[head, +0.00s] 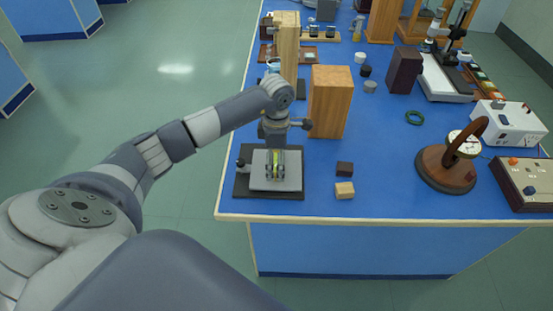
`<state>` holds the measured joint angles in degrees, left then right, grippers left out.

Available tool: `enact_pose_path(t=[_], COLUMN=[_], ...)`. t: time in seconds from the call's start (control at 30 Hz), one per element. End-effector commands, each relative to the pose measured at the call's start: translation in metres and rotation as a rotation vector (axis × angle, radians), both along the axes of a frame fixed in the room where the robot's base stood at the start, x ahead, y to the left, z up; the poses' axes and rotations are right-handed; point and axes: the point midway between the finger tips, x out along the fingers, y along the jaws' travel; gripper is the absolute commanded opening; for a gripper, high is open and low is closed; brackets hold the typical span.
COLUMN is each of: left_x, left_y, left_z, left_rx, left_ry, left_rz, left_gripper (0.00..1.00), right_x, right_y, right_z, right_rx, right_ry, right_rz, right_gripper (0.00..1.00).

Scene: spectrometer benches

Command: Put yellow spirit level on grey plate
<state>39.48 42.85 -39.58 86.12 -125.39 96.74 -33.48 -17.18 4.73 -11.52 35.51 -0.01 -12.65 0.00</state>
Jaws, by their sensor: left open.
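The grey plate (293,183) lies on a black base near the front left corner of the blue bench. My left gripper (275,173) points down over the plate, with its fingers open. The small yellow spirit level (275,158) shows between the fingers, over the plate. The gripper partly hides it, and I cannot tell for certain whether it rests fully on the plate. My right gripper is not in view.
A tall wooden block (331,101) stands just behind the plate. A dark small block (344,169) and a light wooden block (345,190) lie to its right. A round wooden instrument (447,170) stands further right. The bench front between them is clear.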

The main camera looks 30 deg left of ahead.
Motion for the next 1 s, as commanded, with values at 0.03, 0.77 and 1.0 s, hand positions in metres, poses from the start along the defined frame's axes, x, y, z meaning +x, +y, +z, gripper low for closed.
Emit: enact_pose_path(t=[0.03,0.77,1.0], left_x=[0.002,0.0,0.0], left_y=[0.0,0.0,0.0], left_z=[0.007,0.119,0.12], left_rx=[0.0,0.001,0.0], left_ry=[-0.005,-0.001,0.0], left_rz=[-0.001,-0.001,0.0], left_gripper=[1.0,1.0,1.0], right_x=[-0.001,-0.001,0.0], right_y=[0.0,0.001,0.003], right_z=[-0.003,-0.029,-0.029], right_rx=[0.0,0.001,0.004], right_ry=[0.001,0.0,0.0], right_rz=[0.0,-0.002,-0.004], right_gripper=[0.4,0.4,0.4])
